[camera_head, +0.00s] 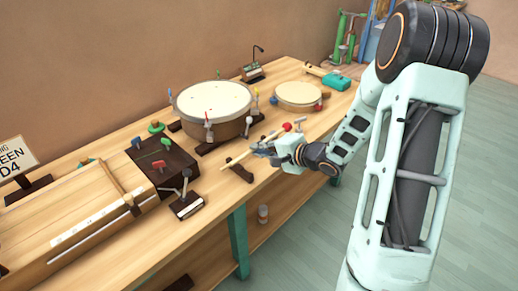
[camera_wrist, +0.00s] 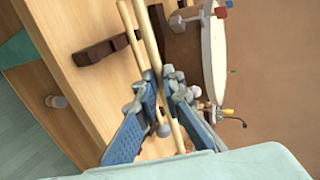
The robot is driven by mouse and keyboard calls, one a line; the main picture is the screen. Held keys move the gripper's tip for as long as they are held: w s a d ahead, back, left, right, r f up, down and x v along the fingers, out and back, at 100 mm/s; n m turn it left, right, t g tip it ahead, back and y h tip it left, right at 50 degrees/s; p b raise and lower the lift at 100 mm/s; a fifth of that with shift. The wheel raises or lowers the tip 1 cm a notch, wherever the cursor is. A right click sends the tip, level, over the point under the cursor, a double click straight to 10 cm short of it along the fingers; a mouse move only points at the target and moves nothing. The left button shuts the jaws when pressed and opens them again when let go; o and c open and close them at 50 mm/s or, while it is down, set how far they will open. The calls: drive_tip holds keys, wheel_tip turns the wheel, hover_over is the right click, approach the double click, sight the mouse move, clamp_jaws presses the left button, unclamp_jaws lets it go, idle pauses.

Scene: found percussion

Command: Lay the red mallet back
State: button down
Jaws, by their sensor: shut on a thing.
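The red mallet has a red head (camera_head: 287,126) and a pale wooden stick (camera_head: 238,160). My gripper (camera_head: 266,147) is shut on its stick, near the front edge of the workbench.
A large drum (camera_head: 213,103) with upright coloured pegs stands behind my gripper. A smaller round drum (camera_head: 299,96) is at the back right. A dark box (camera_head: 165,163) and a long wooden instrument (camera_head: 75,225) are to the left. The bench's front edge is close below my gripper.

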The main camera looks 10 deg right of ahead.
drive_tip(key=shift+r+p, duration=0.25)
drive_tip(key=shift+p, duration=0.15)
drive_tip(key=shift+f+b, duration=1.4)
drive_tip(key=shift+f, duration=2)
drive_tip(key=shift+f, duration=0.3)
drive_tip(key=c, duration=2)
unclamp_jaws()
drive_tip(key=shift+d, duration=0.1)
drive_tip(key=v, duration=1.2)
